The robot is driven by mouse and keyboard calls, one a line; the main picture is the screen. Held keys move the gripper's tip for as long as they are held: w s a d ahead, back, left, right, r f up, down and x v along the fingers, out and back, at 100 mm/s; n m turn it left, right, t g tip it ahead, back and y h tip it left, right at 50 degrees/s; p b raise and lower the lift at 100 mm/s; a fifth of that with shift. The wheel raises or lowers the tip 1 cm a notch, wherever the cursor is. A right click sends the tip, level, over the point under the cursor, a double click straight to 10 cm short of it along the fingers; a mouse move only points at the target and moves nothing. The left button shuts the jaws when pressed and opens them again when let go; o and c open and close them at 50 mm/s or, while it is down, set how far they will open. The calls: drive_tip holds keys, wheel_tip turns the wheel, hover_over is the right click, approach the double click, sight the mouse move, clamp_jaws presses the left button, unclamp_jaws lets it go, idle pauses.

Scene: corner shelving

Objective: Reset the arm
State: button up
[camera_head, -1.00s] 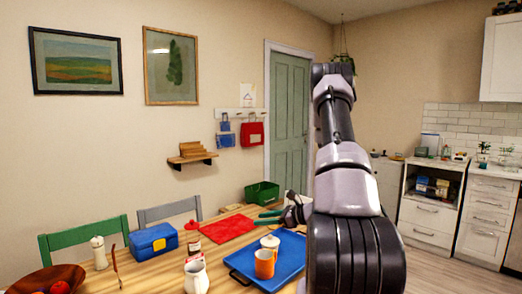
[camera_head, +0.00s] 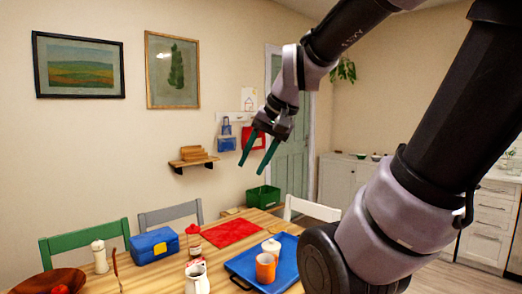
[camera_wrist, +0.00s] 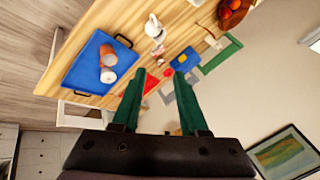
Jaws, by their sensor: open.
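My gripper (camera_head: 258,155) is raised in the air above the far part of the table, in front of the wall. Its two green fingers are spread apart with nothing between them, and they point down and to the left. In the wrist view my gripper (camera_wrist: 160,105) also shows open and empty, with the table beyond it. My arm comes in from the upper right of the head view and hides part of the door and the kitchen side.
A small wall shelf (camera_head: 194,162) is left of my gripper. Chairs stand behind the table.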

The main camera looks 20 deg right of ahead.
drive_tip(key=r+t, duration=0.1)
drive_tip(key=s+d+r+n+h, duration=0.1)
drive_tip(key=shift+s+r+t, duration=0.3)
drive_tip(key=shift+t, duration=0.1)
